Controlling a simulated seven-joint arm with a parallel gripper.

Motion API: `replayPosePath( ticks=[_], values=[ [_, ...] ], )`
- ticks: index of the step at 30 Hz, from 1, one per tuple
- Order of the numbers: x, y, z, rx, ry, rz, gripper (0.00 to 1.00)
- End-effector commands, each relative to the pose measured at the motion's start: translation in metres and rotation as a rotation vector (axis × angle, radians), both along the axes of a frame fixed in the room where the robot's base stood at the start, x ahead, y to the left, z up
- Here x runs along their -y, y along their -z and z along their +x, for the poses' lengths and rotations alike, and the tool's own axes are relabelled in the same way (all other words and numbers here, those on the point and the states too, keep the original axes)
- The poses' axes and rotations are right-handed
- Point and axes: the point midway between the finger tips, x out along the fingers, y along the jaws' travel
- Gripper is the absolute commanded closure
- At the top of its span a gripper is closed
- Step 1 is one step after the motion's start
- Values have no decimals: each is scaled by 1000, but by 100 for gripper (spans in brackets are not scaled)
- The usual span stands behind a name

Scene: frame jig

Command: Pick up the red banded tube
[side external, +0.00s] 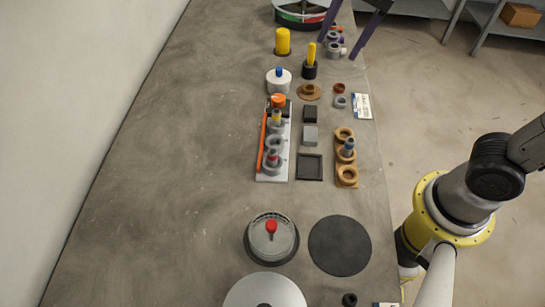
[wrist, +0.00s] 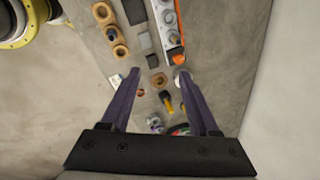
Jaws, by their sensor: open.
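A grey tube with a red top or band (side external: 272,158) stands upright in the near part of a pale rack plate (side external: 272,177). A yellow-marked tube (side external: 276,117) stands farther along the same plate, before an orange part (side external: 278,100). In the wrist view, the plate (wrist: 181,22) is at the top, with the orange part (wrist: 175,53) at its end; the red band is too small to make out there. My gripper (side external: 337,50) is open and empty, with purple fingers, above the far end of the table. In the wrist view, its fingertips (wrist: 159,72) are wide apart.
Wooden holders (side external: 347,175) with a grey tube stand right of the plate. Dark and grey square blocks (side external: 310,136) lie between. Yellow cylinders (side external: 283,41) stand farther back. A red-knobbed round lid (side external: 271,245) and black disc (side external: 340,246) lie nearer. The table's left side is clear.

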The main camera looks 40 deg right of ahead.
Motion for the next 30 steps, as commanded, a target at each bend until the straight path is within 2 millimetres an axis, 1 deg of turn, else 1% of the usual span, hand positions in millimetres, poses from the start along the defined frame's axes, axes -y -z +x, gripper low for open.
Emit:
replayPosePath(
  ticks=[1,3,6,9,12,15,17,20,24,27,30],
  values=[
    [-22,12,16,-48,18,3,38],
    [-48,28,31,-100,37,0,38],
    [-82,53,44,-161,14,-22,38],
    [-108,77,47,-206,-41,-51,38],
    [-122,96,42,-244,-78,-75,38],
    [-129,106,37,-258,-99,-87,38],
    [-130,111,37,-257,-102,-86,38],
    [-129,128,36,-260,-100,-88,38],
    [-128,155,36,-259,-100,-88,38],
    [-128,171,36,-258,-101,-86,38],
    [-128,182,36,-257,-101,-86,38]
  ],
)
